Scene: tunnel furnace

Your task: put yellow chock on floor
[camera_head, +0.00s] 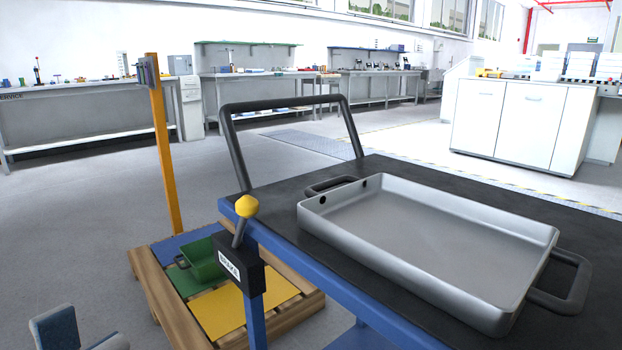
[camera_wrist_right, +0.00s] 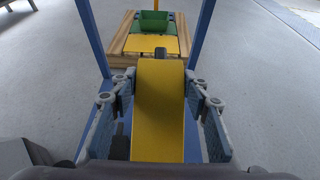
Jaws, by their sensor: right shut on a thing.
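A yellow chock (camera_wrist_right: 158,105) with a long flat top lies between the fingers of my right gripper (camera_wrist_right: 160,112) in the right wrist view. The gripper is shut on it. I cannot tell whether its underside, hidden from me, touches anything. The grey floor (camera_wrist_right: 255,90) spreads around it, and also shows in the head view (camera_head: 80,230). I do not see the chock or my right gripper in the head view. My left gripper (camera_head: 86,330) is partly in view at the lower left of the head view, its fingers apart with nothing seen between them.
A blue cart with a black top (camera_head: 385,170) carries a metal tray (camera_head: 430,235) and a yellow-knobbed brake lever (camera_head: 246,206). Beside it, a wooden pallet (camera_head: 160,300) holds coloured panels and a green bin (camera_head: 203,260). Blue cart posts (camera_wrist_right: 203,35) stand near my right gripper.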

